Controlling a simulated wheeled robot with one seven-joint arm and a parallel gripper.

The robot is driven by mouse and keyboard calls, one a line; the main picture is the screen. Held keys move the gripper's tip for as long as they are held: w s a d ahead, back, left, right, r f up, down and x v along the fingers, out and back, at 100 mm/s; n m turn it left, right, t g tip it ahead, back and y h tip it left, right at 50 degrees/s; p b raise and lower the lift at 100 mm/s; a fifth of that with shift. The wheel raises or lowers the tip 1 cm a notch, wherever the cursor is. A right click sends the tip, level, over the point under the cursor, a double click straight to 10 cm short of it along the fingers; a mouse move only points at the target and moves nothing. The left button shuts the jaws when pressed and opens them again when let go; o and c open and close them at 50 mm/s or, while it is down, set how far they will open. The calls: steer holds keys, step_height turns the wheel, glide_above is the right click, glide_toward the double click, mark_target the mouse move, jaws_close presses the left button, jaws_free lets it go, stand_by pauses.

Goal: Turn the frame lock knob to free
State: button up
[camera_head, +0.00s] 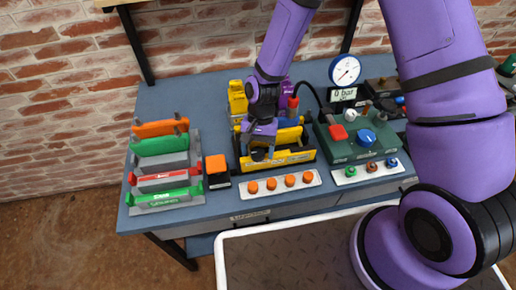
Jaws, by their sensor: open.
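A yellow frame (298,157) stands on the blue-grey workbench, left of its middle. A small dark knob (258,155) shows at the frame's left part, directly below my gripper; I take it to be the frame lock knob. Its pointer and any lock or free marks are too small to read. My gripper (259,145) is purple, points down and is open, with its fingers close above or around the knob. I cannot tell whether they touch it. My gripper and wrist hide part of the frame.
A green pump box (345,151) with a red button, blue knob and round gauge (345,70) stands right. A strip with several orange knobs (281,184) lies in front of the frame. An orange-topped block (216,165) and coloured bars (163,178) stand left. My arm covers the right side.

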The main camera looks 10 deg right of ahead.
steer(key=c, duration=0.9)
steer(key=n+h, duration=0.2)
steer(key=n, duration=0.2)
steer(key=shift+a+n, duration=0.15)
steer(key=shift+n, duration=0.25)
steer(key=n, duration=0.2)
steer(key=n+h, duration=0.1)
steer(key=n, duration=0.1)
steer(key=shift+n+h, duration=0.3)
steer(key=n+t+h, duration=0.1)
steer(key=n, duration=0.3)
steer(key=shift+a, duration=0.1)
steer(key=shift+s+n+t+h, duration=0.1)
steer(key=shift+n+t+h, duration=0.25)
steer(key=shift+n, duration=0.75)
steer(key=shift+n+t+h, duration=0.25)
steer(key=shift+n+t, duration=0.2)
steer(key=shift+n, duration=0.65)
